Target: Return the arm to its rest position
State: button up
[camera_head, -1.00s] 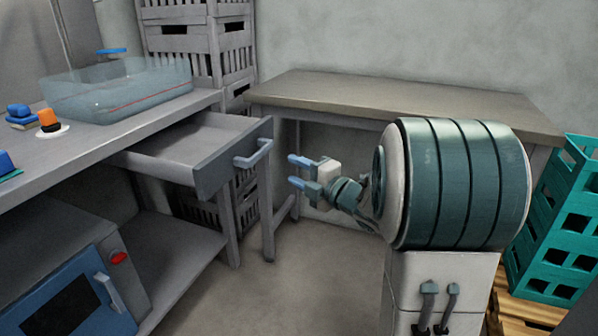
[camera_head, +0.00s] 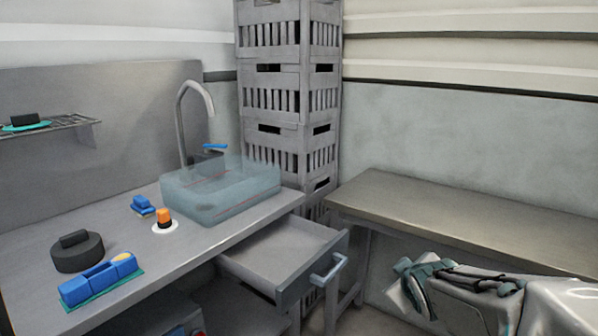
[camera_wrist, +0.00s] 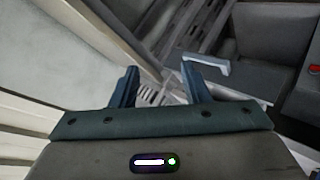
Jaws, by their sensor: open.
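My gripper (camera_wrist: 160,70) is open in the wrist view, with its two dark fingers apart and nothing between them. My folded arm (camera_head: 470,285) shows at the lower right of the head view, in front of the side table. The open drawer (camera_head: 262,262) is pulled out under the counter and looks empty inside. Its pale handle (camera_head: 328,278) also shows in the wrist view (camera_wrist: 205,64), beyond the right finger and apart from it.
The counter (camera_head: 125,235) holds a clear blue tub (camera_head: 222,196), an orange-topped piece (camera_head: 164,217), a dark round reel (camera_head: 77,254) and a blue device (camera_head: 98,280). Grey stacked crates (camera_head: 290,95) stand in the corner. The side table (camera_head: 450,218) is bare.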

jog(key=s+a+r+m+g+p, duration=0.2)
jog(key=s+r+p, duration=0.1)
jog(key=s, duration=0.3)
jog(key=s+a+r+m+g+y+p, duration=0.1)
jog(key=s+a+r+m+g+p, duration=0.1)
jog(key=s+p, duration=0.3)
jog(key=s+a+r+m+g+p, duration=0.3)
jog(key=s+p, duration=0.1)
jog(key=s, duration=0.4)
jog(key=shift+r+g+y, duration=0.3)
jog(key=shift+r+g, duration=0.05)
jog(key=shift+g, duration=0.05)
jog(key=shift+w+d, duration=0.1)
jog(key=shift+c, duration=0.6)
